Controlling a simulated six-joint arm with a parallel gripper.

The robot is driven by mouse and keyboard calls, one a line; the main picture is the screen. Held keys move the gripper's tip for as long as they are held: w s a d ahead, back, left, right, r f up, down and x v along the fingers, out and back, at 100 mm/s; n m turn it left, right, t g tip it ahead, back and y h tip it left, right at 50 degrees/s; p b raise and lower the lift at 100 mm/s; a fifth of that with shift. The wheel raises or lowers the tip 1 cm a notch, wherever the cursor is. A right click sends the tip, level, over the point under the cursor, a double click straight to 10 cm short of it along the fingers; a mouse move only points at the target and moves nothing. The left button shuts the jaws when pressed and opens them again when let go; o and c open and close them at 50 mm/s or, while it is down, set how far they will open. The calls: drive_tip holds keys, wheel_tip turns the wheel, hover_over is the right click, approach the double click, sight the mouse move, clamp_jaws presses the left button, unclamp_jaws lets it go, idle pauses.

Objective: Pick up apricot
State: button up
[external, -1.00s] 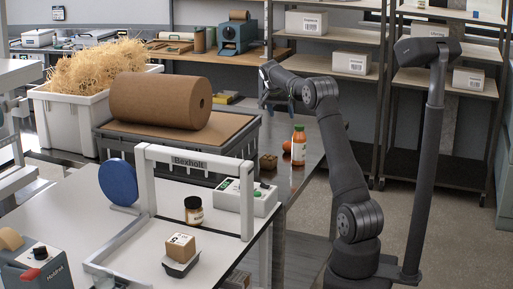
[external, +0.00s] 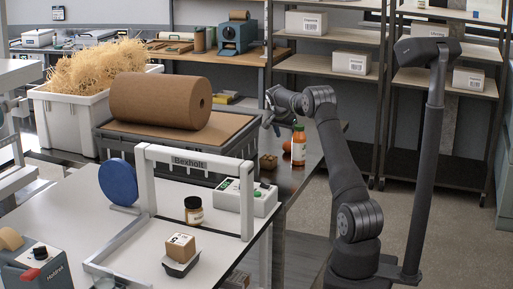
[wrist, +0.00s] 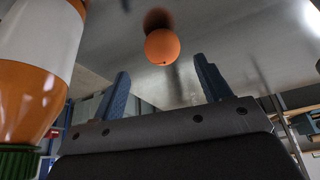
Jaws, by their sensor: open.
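The apricot is a small round orange fruit (external: 287,147) on the metal table, just left of an orange bottle. In the wrist view the apricot (wrist: 162,47) lies beyond the fingertips, roughly in line with the gap between them. My gripper (external: 272,124) is above the table, up and to the left of the apricot in the external view. In the wrist view the two blue fingers of my gripper (wrist: 164,84) are spread apart with nothing between them. They are clear of the fruit.
The orange bottle (external: 298,146) with a green cap stands close to the apricot; in the wrist view the bottle (wrist: 38,65) fills the left side. A small brown block (external: 268,162) lies nearby. A grey crate (external: 178,150) carries a large brown paper roll (external: 160,101) to the left.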

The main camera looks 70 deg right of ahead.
sight(287, 142)
drive_tip(key=x, duration=0.5)
drive_tip(key=shift+w+f, duration=0.2)
drive_tip(key=shift+w, duration=0.1)
drive_tip(key=c, duration=1.1)
